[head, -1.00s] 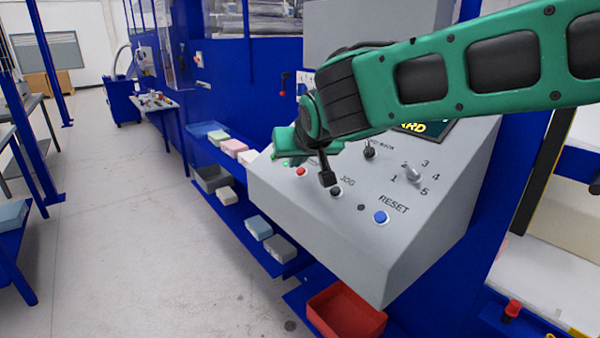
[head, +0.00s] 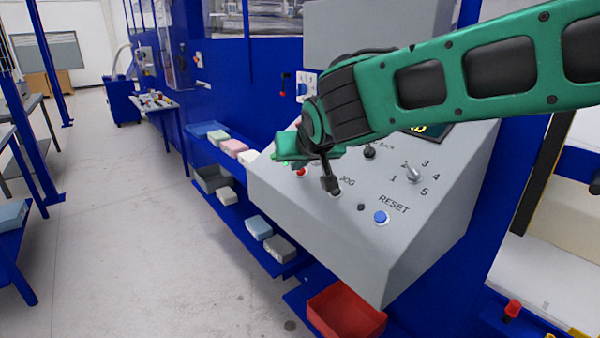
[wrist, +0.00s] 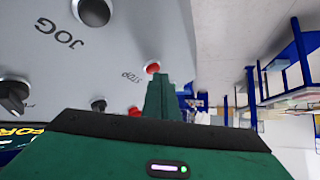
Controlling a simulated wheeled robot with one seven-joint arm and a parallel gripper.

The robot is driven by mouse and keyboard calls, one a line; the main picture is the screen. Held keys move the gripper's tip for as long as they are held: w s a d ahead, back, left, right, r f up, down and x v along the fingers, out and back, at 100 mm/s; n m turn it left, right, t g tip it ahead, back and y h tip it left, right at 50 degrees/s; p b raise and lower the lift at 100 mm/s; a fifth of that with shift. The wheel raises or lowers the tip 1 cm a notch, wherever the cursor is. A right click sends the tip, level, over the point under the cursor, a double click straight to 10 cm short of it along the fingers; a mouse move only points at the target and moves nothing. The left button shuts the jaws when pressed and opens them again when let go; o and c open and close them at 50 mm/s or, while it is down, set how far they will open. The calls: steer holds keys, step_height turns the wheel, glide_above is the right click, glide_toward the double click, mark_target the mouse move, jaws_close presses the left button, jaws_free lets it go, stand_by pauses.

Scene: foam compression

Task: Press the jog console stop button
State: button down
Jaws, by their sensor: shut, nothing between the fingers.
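The sloped grey jog console (head: 330,225) stands at the centre right in the head view. A red button (head: 301,172) shows there, partly covered by my gripper. In the wrist view, a red button (wrist: 153,68) sits beside the STOP lettering (wrist: 132,76). My green gripper (head: 284,152) is shut and empty, low over the console's upper left part. In the wrist view, its closed fingertips (wrist: 161,78) lie just below that button in the picture. I cannot tell whether they touch it. A black button (wrist: 93,12) sits by the JOG lettering.
A blue RESET button (head: 381,217) and a rotary selector (head: 412,174) are on the same panel. A second red part (wrist: 135,112) shows near my fingers. A red bin (head: 345,312) stands below the console. The floor (head: 120,230) to the left is clear.

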steer(key=shift+d+f, duration=0.15)
steer(key=shift+f, duration=0.05)
stand_by(0.5)
steer(key=shift+r, duration=0.1)
steer(key=shift+s+a+r, duration=0.15)
steer(key=shift+a+r, duration=0.25)
steer(key=shift+r, duration=0.25)
steer(key=shift+s+a+r, duration=0.25)
steer(key=shift+a+r, duration=0.1)
steer(key=shift+r, duration=0.35)
steer(key=shift+s+a+r, duration=0.25)
steer(key=shift+a+r, duration=0.15)
steer(key=shift+r, duration=0.35)
steer(key=shift+s+a+r, duration=0.25)
steer(key=shift+a+r, duration=0.1)
steer(key=shift+r, duration=0.35)
